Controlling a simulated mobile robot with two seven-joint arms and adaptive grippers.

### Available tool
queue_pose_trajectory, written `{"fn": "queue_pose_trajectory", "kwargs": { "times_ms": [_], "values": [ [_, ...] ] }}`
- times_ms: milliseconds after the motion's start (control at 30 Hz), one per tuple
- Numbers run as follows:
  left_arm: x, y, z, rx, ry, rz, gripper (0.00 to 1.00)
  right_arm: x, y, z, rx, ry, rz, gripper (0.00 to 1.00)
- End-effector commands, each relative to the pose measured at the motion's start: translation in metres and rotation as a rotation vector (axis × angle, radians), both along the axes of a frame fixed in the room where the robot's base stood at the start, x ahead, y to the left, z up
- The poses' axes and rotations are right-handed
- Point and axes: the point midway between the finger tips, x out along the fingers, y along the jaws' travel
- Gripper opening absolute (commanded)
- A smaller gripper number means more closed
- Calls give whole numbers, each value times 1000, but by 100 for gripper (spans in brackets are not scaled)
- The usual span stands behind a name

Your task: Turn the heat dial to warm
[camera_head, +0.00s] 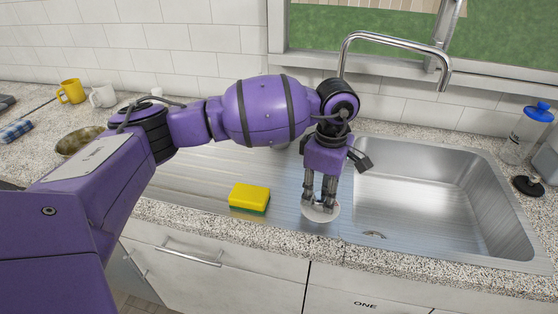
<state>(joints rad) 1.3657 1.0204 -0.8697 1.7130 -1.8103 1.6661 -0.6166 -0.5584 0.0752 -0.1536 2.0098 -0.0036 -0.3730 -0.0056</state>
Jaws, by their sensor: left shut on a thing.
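My left gripper (321,203) points down over the metal draining board, just left of the sink basin. Its fingers are shut on a pale round thing (320,214), low at the front of the board. The fingers hide part of this thing, and I cannot tell whether it is a dial or a small dish. No heat dial with readable marks shows. My right gripper is out of view.
A yellow and green sponge (249,197) lies left of the gripper. The sink basin (430,195) is empty, with a tall tap (395,40) behind. A blue-capped clear bottle (524,135) stands right. A metal bowl (78,142) and mugs stand left.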

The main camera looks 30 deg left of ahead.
Motion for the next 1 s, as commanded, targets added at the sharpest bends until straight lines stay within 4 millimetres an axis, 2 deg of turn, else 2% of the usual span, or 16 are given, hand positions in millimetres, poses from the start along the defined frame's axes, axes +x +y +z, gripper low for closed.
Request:
{"fn": "queue_pose_trajectory", "kwargs": {
  "times_ms": [33, 467, 500, 600, 1000],
  "values": [
    [6, 2, 6, 1, -20, 1, 3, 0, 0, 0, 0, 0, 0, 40],
    [7, 1, 7, -1, -21, -8, 2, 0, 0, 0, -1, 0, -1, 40],
    [7, 1, 7, -1, -22, -8, 31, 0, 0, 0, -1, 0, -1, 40],
    [6, 1, 7, -1, -21, -9, 42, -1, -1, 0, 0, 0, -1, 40],
    [3, 0, 4, -1, -10, -13, 42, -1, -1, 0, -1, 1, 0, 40]
  ]
}}
